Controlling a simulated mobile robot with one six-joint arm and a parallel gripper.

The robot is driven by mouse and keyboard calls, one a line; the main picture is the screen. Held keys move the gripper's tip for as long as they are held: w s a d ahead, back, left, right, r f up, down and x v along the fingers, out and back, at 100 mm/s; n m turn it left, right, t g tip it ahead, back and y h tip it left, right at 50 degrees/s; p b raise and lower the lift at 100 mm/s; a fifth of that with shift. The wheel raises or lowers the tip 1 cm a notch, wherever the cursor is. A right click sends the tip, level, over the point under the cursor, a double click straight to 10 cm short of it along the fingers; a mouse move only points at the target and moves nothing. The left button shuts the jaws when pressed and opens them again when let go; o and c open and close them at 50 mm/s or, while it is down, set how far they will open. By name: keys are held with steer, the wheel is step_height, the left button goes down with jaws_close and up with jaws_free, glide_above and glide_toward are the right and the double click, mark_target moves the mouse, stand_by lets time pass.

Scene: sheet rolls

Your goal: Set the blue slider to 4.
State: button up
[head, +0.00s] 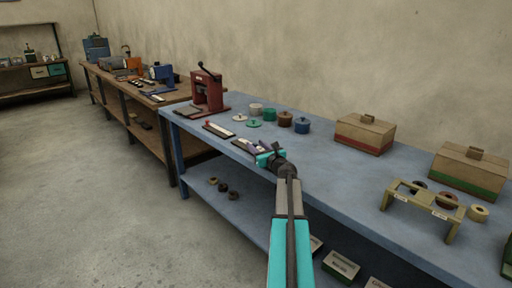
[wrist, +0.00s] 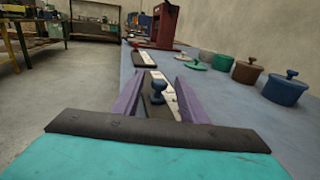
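The blue slider knob (wrist: 158,91) shows in the wrist view, upright on a dark slider base with a pale scale strip (wrist: 149,78). My gripper (wrist: 160,92) has its two purple fingers on either side of the knob, with a gap visible, so it is open around it without a clear grip. In the head view my gripper (head: 263,151) is low over the blue table's front edge, at the near end of the slider base (head: 244,145). The knob is hidden there by the gripper. The scale numbers are too small to read.
On the blue table (head: 340,180), another slider (head: 218,130) and a red press (head: 207,92) stand farther left. Several lidded pots, such as a blue one (head: 302,125), stand behind my gripper. Two boxes, one red-banded (head: 365,134), and a yellowish rack (head: 424,200) are to the right.

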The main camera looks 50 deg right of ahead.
steer(key=shift+s, duration=0.15)
steer(key=shift+v, duration=6.8)
